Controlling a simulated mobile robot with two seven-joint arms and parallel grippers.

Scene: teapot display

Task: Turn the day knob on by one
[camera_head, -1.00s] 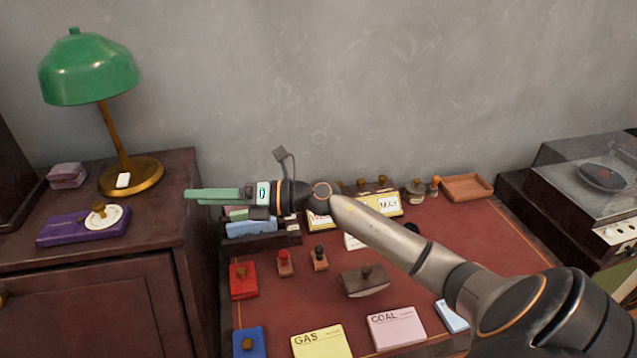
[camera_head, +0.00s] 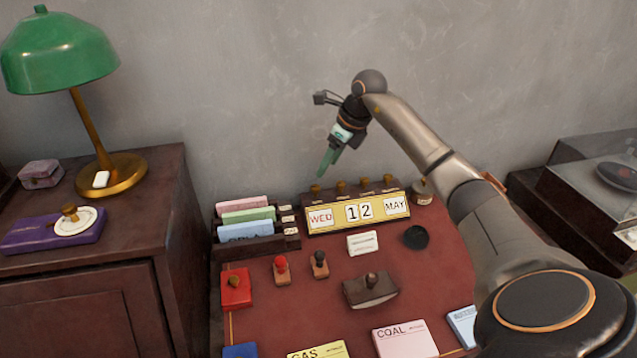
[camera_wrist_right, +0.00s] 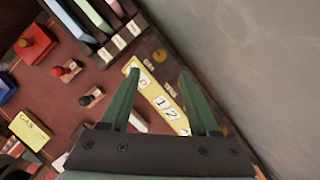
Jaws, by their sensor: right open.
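The desk calendar (camera_head: 333,218) is a yellow-fronted block reading WED 12 MAY. It stands at the back of the red desk, with several small brass knobs along its top. The leftmost knob (camera_head: 315,190) sits above WED. My right gripper (camera_head: 324,168) is above and slightly right of this knob, pointing down, empty and apart from it. In the right wrist view my right gripper (camera_wrist_right: 160,76) is open, with the calendar (camera_wrist_right: 160,105) seen between and beyond its green fingers. A brass knob (camera_wrist_right: 159,57) shows there between the fingertips. My left gripper is not in view.
A letter rack (camera_head: 250,242) stands close left of the calendar. A small white card (camera_head: 362,243), a black round object (camera_head: 416,237), stamps (camera_head: 281,268) and a blotter (camera_head: 371,289) lie in front. The grey wall (camera_head: 230,100) is close behind.

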